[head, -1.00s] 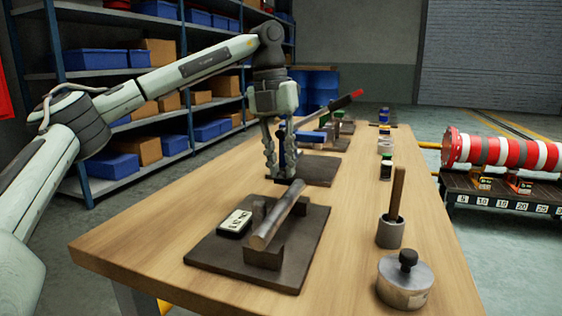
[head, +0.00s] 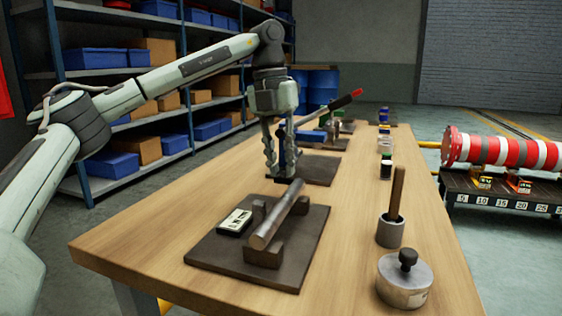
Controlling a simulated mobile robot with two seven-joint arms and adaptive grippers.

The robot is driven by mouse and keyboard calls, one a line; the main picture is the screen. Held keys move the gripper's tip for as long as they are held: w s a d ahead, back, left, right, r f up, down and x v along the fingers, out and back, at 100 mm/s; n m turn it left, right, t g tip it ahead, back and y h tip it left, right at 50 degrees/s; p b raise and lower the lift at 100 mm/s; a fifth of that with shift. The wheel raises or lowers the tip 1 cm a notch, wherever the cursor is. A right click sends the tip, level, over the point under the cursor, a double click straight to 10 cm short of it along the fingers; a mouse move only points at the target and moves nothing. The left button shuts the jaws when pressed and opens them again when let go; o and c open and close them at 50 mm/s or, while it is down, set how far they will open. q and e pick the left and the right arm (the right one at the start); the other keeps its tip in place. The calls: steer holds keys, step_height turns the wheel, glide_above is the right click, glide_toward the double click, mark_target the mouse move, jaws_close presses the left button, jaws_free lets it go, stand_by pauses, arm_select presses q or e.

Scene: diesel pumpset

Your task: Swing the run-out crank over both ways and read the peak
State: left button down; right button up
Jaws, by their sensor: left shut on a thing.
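A grey metal shaft (head: 278,217) lies across two dark V-blocks (head: 264,251) on a dark base plate (head: 312,245) at the near part of the bench. A small gauge (head: 234,222) with a pale display lies on the plate, left of the shaft; its figures are too small to read. The fingers hide most of that part. My right gripper is not in view.
A pot with a wooden-handled tool (head: 397,192) and a lidded metal can (head: 405,281) stand along the bench's right side. The wooden bench (head: 150,240) is bare at front left.

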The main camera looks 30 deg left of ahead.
arm_select(q)
steer(key=c, duration=1.4)
jaws_free()
steer(key=r, duration=0.4)
steer(key=a+r, duration=0.1)
steer(key=r, duration=0.7)
steer(key=shift+s+a, duration=0.15)
steer(key=shift+a, duration=0.05)
